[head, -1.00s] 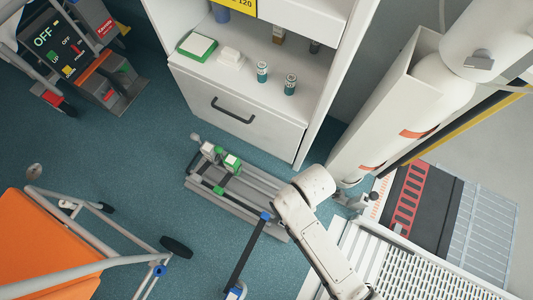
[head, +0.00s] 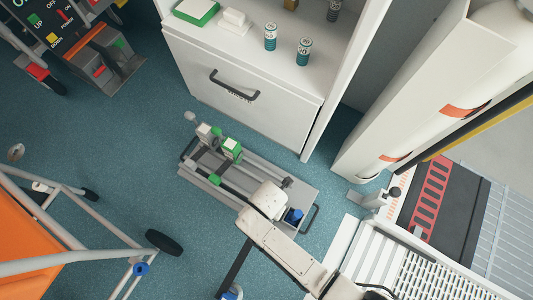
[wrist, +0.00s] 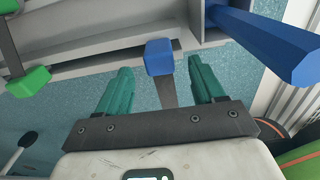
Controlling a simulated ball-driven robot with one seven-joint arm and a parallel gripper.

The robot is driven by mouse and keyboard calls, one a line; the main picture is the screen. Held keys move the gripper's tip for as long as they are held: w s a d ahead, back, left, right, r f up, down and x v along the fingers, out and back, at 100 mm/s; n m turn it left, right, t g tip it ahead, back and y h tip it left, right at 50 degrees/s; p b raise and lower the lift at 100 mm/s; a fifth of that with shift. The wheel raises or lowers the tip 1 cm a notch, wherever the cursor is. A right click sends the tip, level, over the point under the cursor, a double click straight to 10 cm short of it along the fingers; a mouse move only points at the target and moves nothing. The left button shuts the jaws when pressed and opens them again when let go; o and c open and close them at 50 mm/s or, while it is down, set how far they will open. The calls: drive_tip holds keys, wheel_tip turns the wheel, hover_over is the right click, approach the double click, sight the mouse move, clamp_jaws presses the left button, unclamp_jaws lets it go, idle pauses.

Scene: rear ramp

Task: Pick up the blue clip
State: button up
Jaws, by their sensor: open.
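The blue clip (wrist: 160,57) sits at the end of a dark strap in the wrist view, in front of the grey platform's edge. My gripper (wrist: 160,66) has its two teal fingers open, one on each side of the clip's line, with visible gaps on both sides. The clip appears at or just beyond the fingertips; the exact depth is unclear. In the head view, my arm hides the fingers and the clip end, while the dark strap (head: 235,266) runs down from under the arm. A second, longer blue piece (wrist: 265,45) lies to the right; a blue piece (head: 293,215) shows on the platform.
The grey platform (head: 232,196) carries green and white fittings. A green clip (wrist: 28,82) hangs left in the wrist view. A white cabinet (head: 240,90) stands behind, a wheelchair frame (head: 70,262) at left, a white slatted ramp (head: 385,262) at right. Teal floor lies between.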

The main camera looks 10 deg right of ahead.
drive_tip(key=shift+w+f+b, duration=0.1)
drive_tip(key=shift+f+b, duration=1.95)
drive_tip(key=shift+f, duration=0.6)
drive_tip(key=shift+c, duration=0.4)
drive_tip(key=c, duration=1)
drive_tip(key=shift+r, duration=0.15)
